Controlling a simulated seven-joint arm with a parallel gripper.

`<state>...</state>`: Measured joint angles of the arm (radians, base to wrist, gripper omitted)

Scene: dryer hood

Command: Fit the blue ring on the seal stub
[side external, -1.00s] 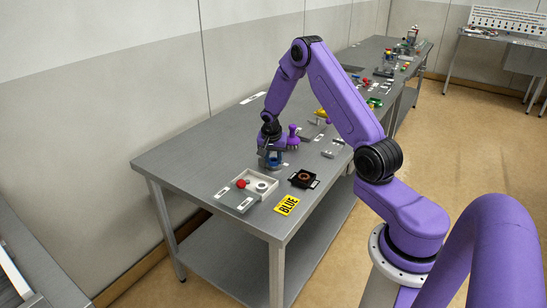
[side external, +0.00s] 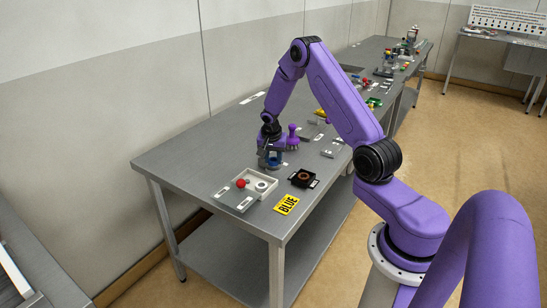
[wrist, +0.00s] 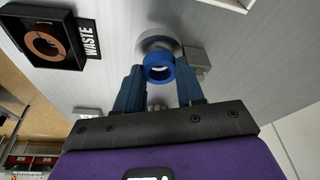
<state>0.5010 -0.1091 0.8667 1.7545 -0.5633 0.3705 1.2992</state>
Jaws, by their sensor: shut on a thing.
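My gripper (wrist: 158,78) is shut on the blue ring (wrist: 158,74), which sits between the tips of the two blue fingers in the wrist view. Just beyond the ring is a round grey piece (wrist: 154,41), which looks like the seal stub, with a grey block (wrist: 197,56) beside it. The ring overlaps the round piece in this view. I cannot tell whether the ring is around the stub or only in front of it. In the side view my gripper (side external: 270,161) is low over the bench, and the ring and stub are too small to tell apart there.
A black waste tray (side external: 293,180) holding a copper-coloured ring stands near the front edge of the bench. A white tray (side external: 262,195) with a red knob is beside it. A purple knobbed object (side external: 292,138) stands close behind my gripper.

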